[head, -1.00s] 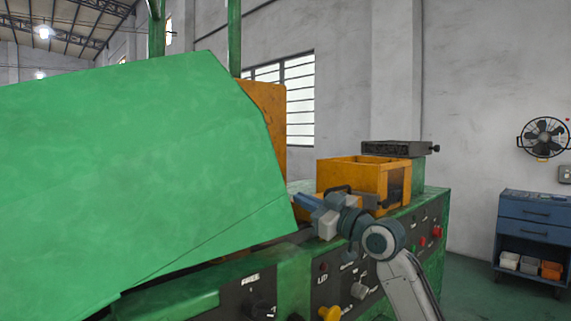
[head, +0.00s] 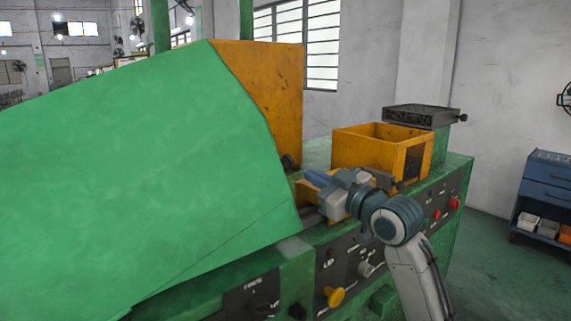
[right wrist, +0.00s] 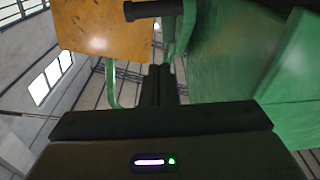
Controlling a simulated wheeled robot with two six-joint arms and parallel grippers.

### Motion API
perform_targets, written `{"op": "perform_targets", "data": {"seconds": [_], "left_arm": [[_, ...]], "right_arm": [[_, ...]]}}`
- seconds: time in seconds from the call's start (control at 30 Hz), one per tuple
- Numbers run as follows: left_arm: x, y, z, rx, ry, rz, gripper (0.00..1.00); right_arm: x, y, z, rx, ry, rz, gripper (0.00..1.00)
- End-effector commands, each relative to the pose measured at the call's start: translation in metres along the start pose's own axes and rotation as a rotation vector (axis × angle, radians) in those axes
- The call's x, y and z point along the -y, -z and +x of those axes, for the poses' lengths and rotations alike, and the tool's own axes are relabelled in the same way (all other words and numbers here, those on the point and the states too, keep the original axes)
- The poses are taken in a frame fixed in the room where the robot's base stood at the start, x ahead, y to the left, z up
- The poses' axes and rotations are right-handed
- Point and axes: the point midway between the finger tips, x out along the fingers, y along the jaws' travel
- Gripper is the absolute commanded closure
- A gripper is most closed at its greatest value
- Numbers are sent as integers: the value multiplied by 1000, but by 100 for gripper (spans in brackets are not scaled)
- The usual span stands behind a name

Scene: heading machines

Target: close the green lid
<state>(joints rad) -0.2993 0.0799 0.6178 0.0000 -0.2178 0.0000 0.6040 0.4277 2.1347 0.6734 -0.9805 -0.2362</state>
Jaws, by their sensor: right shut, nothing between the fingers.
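The green lid (head: 150,180) is a large, slanted panel filling the left of the head view. It stands tilted up over the machine, with its lower right corner near the front edge. Green panels also show at the right of the right wrist view (right wrist: 225,60), very close. My right gripper (head: 318,181) is just right of the lid's lower corner, above the machine's front edge; I cannot tell whether it touches the lid. Its black fingers (right wrist: 160,85) are together and empty in the right wrist view. My left gripper is not in view.
An orange panel (head: 275,95) stands behind the lid. An open orange box (head: 367,152) and a black block (head: 418,115) are right of my right gripper. Knobs, including a yellow one (head: 334,297), line the front panel. A blue cabinet (head: 548,185) stands at right.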

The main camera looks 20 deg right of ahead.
Motion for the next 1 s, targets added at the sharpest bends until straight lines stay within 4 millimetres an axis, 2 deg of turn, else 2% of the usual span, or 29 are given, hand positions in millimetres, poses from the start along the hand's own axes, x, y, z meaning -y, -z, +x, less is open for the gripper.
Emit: {"op": "perform_targets", "data": {"seconds": [0.47,0.5,0.73,1.0], "left_arm": [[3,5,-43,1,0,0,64],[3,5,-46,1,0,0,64],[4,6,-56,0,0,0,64],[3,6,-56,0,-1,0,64]], "right_arm": [[0,5,93,-1,2,5,100],[0,-3,97,3,2,4,100],[0,-23,114,1,1,1,100],[1,-28,116,-1,1,0,100]]}}
